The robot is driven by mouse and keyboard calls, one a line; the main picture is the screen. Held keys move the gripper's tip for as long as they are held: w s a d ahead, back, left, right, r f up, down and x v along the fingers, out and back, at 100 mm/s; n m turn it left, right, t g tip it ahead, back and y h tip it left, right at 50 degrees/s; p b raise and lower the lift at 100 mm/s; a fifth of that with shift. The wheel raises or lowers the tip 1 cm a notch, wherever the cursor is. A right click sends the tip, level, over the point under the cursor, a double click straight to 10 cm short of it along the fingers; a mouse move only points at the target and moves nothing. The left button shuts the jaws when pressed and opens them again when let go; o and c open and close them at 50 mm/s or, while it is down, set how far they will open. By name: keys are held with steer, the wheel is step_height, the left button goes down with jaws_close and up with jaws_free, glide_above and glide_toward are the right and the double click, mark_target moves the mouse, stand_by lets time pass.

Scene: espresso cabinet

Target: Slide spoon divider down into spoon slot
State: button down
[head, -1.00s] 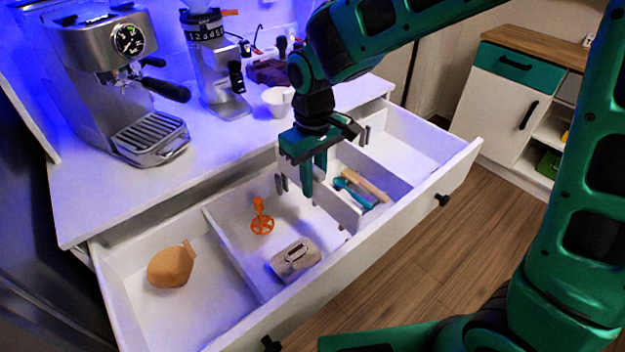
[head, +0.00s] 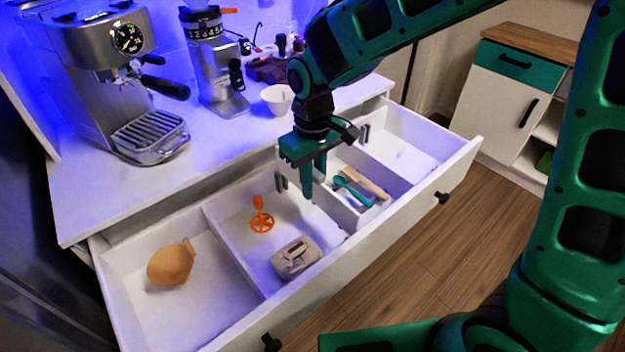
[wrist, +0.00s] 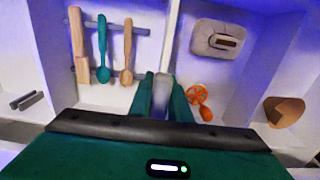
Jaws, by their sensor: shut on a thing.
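The spoon divider (head: 331,205) is a thin white panel in the open drawer, left of the spoon compartment. My gripper (head: 308,185) is shut on its rear part, with the fingers pointing down. In the wrist view the divider (wrist: 162,82) stands between the two green fingers (wrist: 161,97). Grey slot brackets (head: 281,182) show on the drawer's back wall just left of the fingers. The fingers and panel hide part of the slot area, so I cannot tell how deep the divider sits. A teal spoon (head: 352,191) and wooden utensils (head: 366,184) lie to its right.
The compartment to the left holds an orange whisk-like tool (head: 261,217) and a grey-beige block (head: 296,258). A tan pouch-shaped object (head: 172,263) lies in the far left compartment. A white bowl (head: 277,99) stands on the counter behind my gripper.

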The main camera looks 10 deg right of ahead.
mark_target(313, 200)
steer(key=shift+f, duration=3.5)
steer(key=c, duration=1.6)
jaws_free()
steer(key=shift+o, duration=0.2)
step_height(313, 200, up, 11)
steer(key=shift+f, duration=0.1)
